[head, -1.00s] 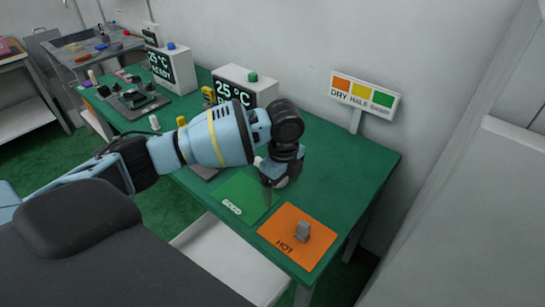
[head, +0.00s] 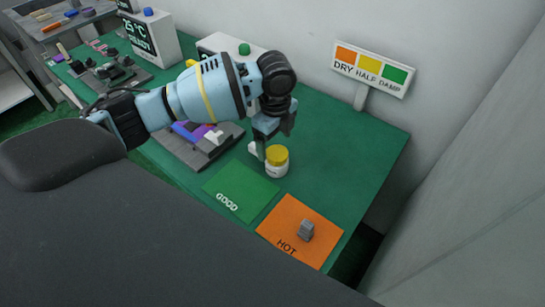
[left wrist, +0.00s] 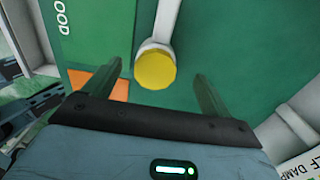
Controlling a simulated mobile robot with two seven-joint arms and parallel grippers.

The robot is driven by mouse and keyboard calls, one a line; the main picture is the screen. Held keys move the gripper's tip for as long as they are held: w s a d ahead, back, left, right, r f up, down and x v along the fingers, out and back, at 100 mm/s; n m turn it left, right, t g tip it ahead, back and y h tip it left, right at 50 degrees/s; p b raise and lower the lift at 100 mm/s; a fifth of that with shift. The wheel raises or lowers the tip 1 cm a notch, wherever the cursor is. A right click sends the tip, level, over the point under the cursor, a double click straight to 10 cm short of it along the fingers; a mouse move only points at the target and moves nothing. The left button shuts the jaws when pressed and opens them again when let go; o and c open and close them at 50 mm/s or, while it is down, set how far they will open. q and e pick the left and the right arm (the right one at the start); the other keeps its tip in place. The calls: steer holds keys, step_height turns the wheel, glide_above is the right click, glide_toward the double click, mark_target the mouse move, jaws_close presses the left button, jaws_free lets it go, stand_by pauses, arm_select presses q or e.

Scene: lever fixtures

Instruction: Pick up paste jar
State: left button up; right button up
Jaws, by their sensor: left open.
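The paste jar (head: 277,168) is a small white jar with a yellow lid, upright on the green table behind the green GOOD mat. My left gripper (head: 266,149) is open and points down at the jar's left and back side in the head view, partly in front of it. In the left wrist view the yellow lid (left wrist: 155,70) lies between the two spread fingers of the left gripper (left wrist: 158,70), with gaps on both sides. I cannot tell how deep the fingertips reach beside the jar. My right gripper is not in view.
A green GOOD mat (head: 240,191) and an orange HOT mat (head: 290,242) with a grey block (head: 306,231) lie in front. A grey fixture (head: 205,151) stands left. A DRY/HALF DAMP sign (head: 371,72) stands behind right. The table's right part is clear.

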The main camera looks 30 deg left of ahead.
mark_target(276, 153)
arm_select(q)
step_height(276, 153, down, 2)
steer(key=shift+f, duration=0.2)
steer(key=shift+s+d+f, duration=0.15)
steer(key=shift+f, duration=1.15)
steer(key=shift+s+d+f, duration=0.1)
steer(key=shift+d+f, duration=0.05)
steer(key=shift+f, duration=1.15)
steer(key=shift+c, duration=0.2)
steer(key=c, duration=1.2)
steer(key=shift+o, duration=0.2)
steer(key=shift+r, duration=0.15)
